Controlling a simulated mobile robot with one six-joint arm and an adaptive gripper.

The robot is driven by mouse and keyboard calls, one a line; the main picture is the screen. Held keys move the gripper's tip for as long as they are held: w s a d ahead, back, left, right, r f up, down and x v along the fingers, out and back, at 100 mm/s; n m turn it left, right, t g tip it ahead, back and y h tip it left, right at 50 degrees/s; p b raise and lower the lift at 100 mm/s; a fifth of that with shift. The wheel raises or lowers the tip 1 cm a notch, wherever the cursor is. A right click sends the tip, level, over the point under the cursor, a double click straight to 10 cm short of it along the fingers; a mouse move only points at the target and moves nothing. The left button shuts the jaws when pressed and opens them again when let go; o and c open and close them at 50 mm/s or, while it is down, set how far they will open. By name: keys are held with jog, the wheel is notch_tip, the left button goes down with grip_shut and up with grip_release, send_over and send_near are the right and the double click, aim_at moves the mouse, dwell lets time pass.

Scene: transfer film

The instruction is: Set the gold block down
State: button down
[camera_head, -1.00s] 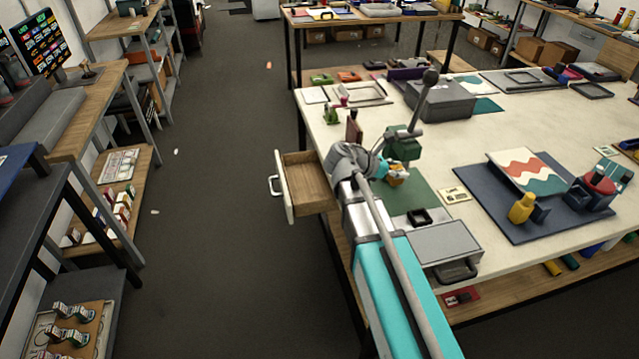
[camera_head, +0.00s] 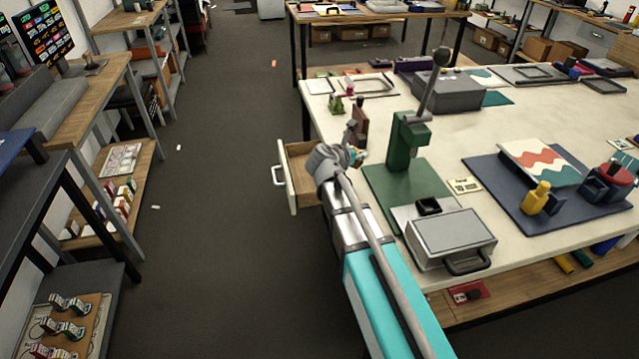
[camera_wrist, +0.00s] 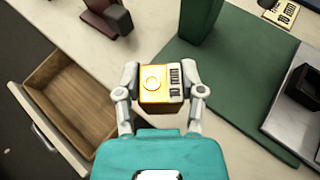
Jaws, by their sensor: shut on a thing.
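In the wrist view the gold block (camera_wrist: 160,82) sits between the fingers of my gripper (camera_wrist: 160,92), which is shut on it. Its top face carries a round mark and some dark print. The block is over the pale worktop between the open drawer and the green mat; I cannot tell how high above the top it is. In the head view my gripper (camera_head: 357,156) is above the table's left edge, and my wrist hides most of the block.
An open, empty wooden drawer (camera_wrist: 68,100) juts from the table's left side. A green press (camera_head: 406,145) stands on its green mat (camera_head: 377,185) to the right. A brown block-shaped thing (camera_head: 361,118) stands behind. A grey lidded box (camera_head: 450,235) lies in front.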

jog(key=w+a+f+n+t+y+b, duration=0.1)
jog(key=w+a+f+n+y+b, duration=0.1)
jog(key=a, duration=0.4)
jog(key=w+a+f+n+t+y+b, duration=0.1)
jog(key=w+a+f+n+y+b, duration=0.1)
jog(key=a, duration=0.4)
jog(key=shift+a+f+n+t+y, duration=0.3)
jog(key=shift+f+n+y, duration=0.2)
jog(key=shift+n+y, duration=0.5)
jog(key=shift+w, duration=0.1)
jog(key=w+a+f+b, duration=0.3)
jog(key=w+f+b, duration=0.6)
jog(key=w, duration=0.3)
jog(key=shift+w+a, duration=0.25)
jog(key=shift+a, duration=0.1)
jog(key=shift+f, duration=0.1)
